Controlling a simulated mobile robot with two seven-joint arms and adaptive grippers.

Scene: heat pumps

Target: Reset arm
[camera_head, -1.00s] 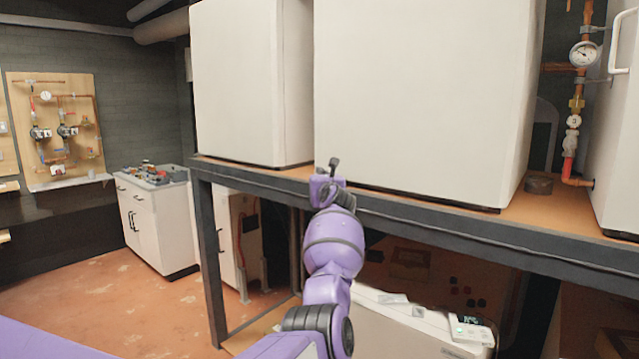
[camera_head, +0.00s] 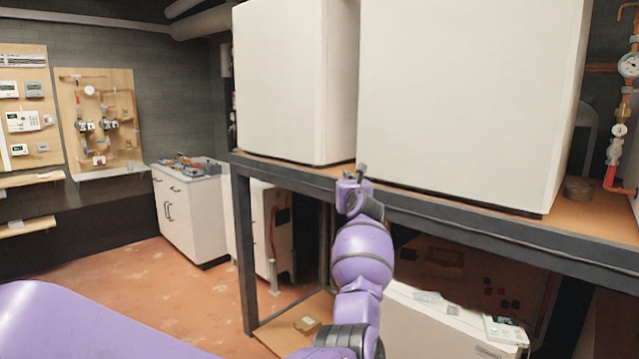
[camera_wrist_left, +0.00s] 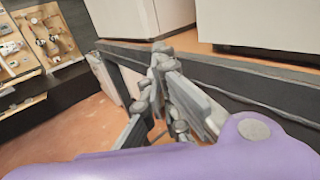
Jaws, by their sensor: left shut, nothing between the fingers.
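My left arm rises from the bottom of the head view, purple with dark joints. Its left gripper (camera_head: 361,172) is small there, in front of the dark front edge of the shelf frame (camera_head: 450,222). In the left wrist view the grey fingers of the left gripper (camera_wrist_left: 160,56) come together at the tips, shut and empty. I cannot tell whether the gripper touches the shelf edge. My right gripper is not in view.
Two large white units (camera_head: 285,80) (camera_head: 460,95) stand on the shelf behind the gripper. A white device (camera_head: 450,315) is below it. A white cabinet (camera_head: 190,215) and wall boards (camera_head: 97,120) are left. Open floor (camera_head: 150,280) lies at the lower left.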

